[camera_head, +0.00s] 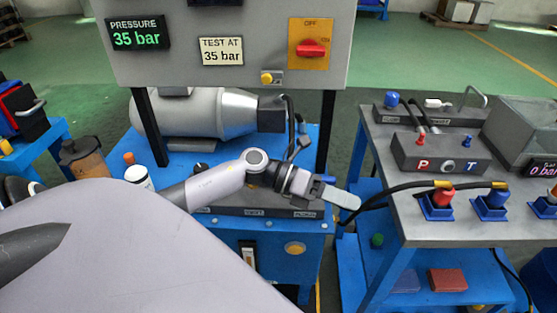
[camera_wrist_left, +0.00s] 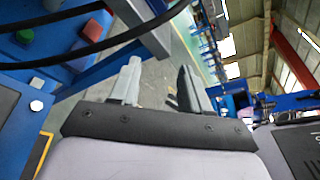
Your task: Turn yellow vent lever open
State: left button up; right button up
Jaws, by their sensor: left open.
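I cannot make out a lever clearly marked as the yellow vent lever. A small yellow knob (camera_head: 266,78) sits at the bottom edge of the grey control panel (camera_head: 170,75), and a round yellow button (camera_head: 295,248) is on the blue stand's front. My arm hides much of that block. In the left wrist view the two fingers stand apart with nothing between them (camera_wrist_left: 158,88). My right gripper does not show.
A grey motor (camera_head: 195,112) lies behind my arm. To the right, a bench (camera_head: 400,215) holds a P/T block (camera_head: 440,155), a red coupling (camera_head: 442,197) and a blue coupling (camera_head: 492,200). Black hoses (camera_head: 400,188) run close to my gripper. A gap separates bench and stand.

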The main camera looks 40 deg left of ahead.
pick_arm(q)
jog(key=a+m+g+y+b, duration=0.1)
jog(key=a+m+y, duration=0.1)
jog(key=a, duration=0.5)
jog(key=a+m+g+y+b, duration=0.1)
jog(key=a+m+y, duration=0.1)
jog(key=a+y, duration=0.3)
jog(key=w+a+f+m+g+y+b, duration=0.1)
jog(key=a+m+y+b, duration=0.1)
jog(key=a, duration=0.7)
jog(key=shift+a+m+g+y, duration=0.3)
jog(key=shift+a+m+y, duration=0.1)
jog(key=shift+y, duration=0.3)
jog(key=shift+a+f, duration=0.15)
jog(key=shift+a, duration=0.05)
jog(key=x, duration=0.6)
jog(key=shift+w+f, duration=0.1)
jog(key=shift+f, duration=0.2)
grip_shut()
